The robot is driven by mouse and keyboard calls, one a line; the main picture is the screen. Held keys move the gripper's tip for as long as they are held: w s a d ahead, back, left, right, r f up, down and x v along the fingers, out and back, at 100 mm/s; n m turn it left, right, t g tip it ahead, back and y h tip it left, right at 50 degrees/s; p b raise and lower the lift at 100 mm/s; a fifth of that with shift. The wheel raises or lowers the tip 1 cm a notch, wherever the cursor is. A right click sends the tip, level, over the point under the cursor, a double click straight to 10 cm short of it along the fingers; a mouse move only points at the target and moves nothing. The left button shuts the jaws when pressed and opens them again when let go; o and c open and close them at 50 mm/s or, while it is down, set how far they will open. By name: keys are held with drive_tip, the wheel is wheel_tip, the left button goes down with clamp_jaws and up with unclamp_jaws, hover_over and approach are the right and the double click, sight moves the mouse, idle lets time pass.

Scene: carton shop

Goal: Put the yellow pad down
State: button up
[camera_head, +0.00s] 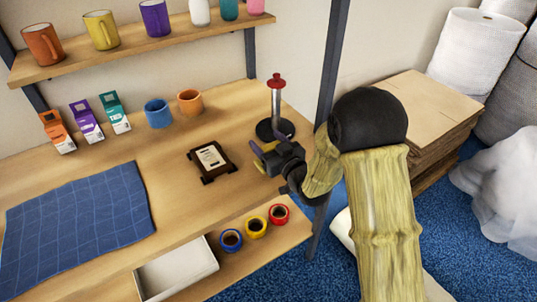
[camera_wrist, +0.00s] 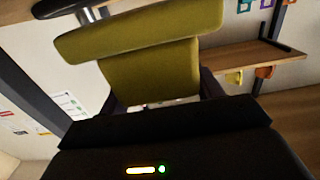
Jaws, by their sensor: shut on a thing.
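The yellow pad (camera_wrist: 150,68) fills the upper middle of the wrist view, olive yellow, with a wide bar beyond a narrower block. My gripper (camera_wrist: 163,94) is shut on the narrower block, with a dark finger on each side. In the head view my gripper (camera_head: 269,155) is over the right end of the wooden bench (camera_head: 170,180), in front of the red-topped metal post (camera_head: 277,105).
A dark framed plaque (camera_head: 211,160) lies just left of my gripper. A blue cloth mat (camera_head: 75,230) covers the bench's left part. Orange (camera_head: 190,101) and blue (camera_head: 158,113) cups stand behind. An upright frame post (camera_head: 332,60) rises close to my arm. Bare bench lies between mat and plaque.

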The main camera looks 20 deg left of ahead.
drive_tip(key=shift+w+f, duration=0.1)
drive_tip(key=shift+f, duration=0.05)
drive_tip(key=shift+f, duration=1.8)
drive_tip(key=shift+f+b, duration=0.15)
drive_tip(key=shift+b, duration=0.15)
drive_tip(key=o, duration=0.9)
drive_tip(key=shift+d+p, duration=0.15)
drive_tip(key=shift+p, duration=0.15)
drive_tip(key=v, duration=1.3)
drive_tip(key=shift+s+a+r+p, duration=0.25)
drive_tip(key=shift+s+p, duration=0.05)
drive_tip(key=shift+s, duration=0.05)
